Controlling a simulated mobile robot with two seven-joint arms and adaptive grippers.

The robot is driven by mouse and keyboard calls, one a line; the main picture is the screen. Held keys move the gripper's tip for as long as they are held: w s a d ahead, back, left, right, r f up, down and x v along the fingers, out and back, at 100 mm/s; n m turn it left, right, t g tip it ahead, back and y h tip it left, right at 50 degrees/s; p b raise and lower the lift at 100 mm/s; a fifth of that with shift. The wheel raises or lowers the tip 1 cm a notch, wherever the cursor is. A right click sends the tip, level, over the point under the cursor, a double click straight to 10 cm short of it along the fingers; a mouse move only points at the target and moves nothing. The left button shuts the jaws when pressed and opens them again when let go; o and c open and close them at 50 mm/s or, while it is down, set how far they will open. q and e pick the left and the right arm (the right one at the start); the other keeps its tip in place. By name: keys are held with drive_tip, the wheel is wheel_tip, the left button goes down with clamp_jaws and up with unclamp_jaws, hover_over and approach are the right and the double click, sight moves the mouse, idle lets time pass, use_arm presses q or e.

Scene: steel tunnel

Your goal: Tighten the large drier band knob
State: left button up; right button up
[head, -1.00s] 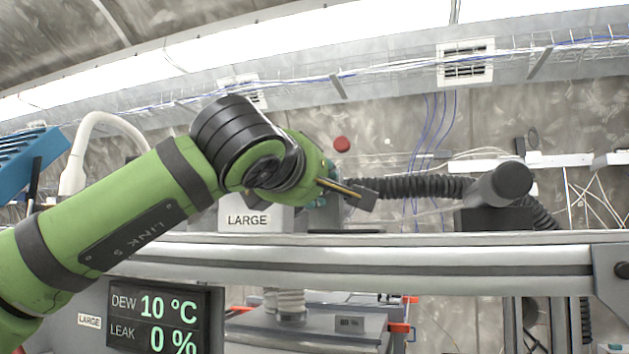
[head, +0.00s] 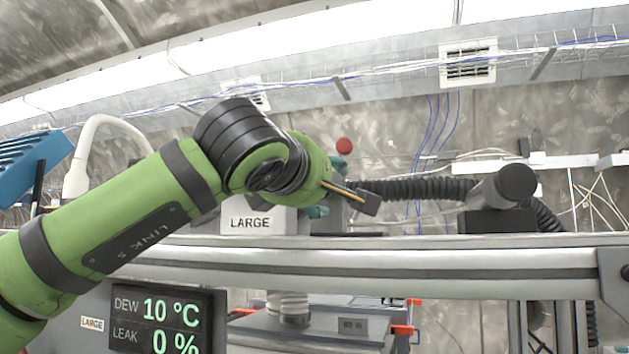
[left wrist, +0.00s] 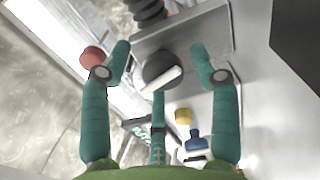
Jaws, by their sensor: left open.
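A dark round knob (left wrist: 158,68) with a pale bar across its face sits on a grey metal housing (left wrist: 215,35) in the left wrist view. My left gripper (left wrist: 160,52) is open, with one teal finger on each side of the knob. Gaps show between the fingers and the knob, and I cannot tell the depth. In the head view the large drier, a grey box labelled LARGE (head: 250,222), stands behind the rail. My left gripper (head: 328,190) is mostly hidden there by my green wrist, and the knob is hidden too. My right gripper is not in view.
A metal rail (head: 450,258) runs across the front. A display (head: 160,318) reads DEW 10 °C and LEAK 0 %. A black corrugated hose (head: 420,189) runs right of the gripper. A red ball-like part (left wrist: 94,57) lies beside the left finger in the wrist view.

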use_arm(q)
drive_tip(key=v, duration=1.2)
